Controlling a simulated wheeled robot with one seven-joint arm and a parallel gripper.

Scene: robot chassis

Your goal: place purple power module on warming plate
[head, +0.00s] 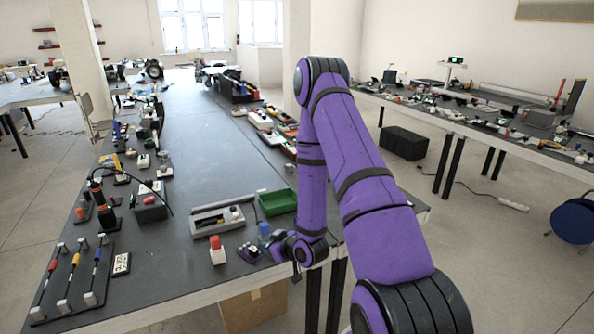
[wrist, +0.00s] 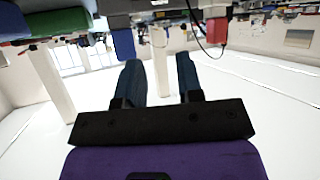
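My gripper (wrist: 160,82) is open in the wrist view, its two dark fingers apart with nothing between them. In the head view my gripper (head: 276,251) is low at the table's front edge, small and partly blurred into the arm. A small dark purple piece (head: 249,252) lies just left of it, possibly the purple power module; I cannot tell for sure. A blue block (head: 264,229) stands just behind the gripper; a blue-violet block (wrist: 123,42) beyond the left finger in the wrist view may be the same. I cannot pick out the warming plate with certainty.
A white block with a red top (head: 216,248) stands left of the gripper. Behind are a grey tray (head: 205,232) and a green bin (head: 277,203). A cable rack (head: 73,277) fills the table's front left. The middle of the dark table (head: 205,150) is clear.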

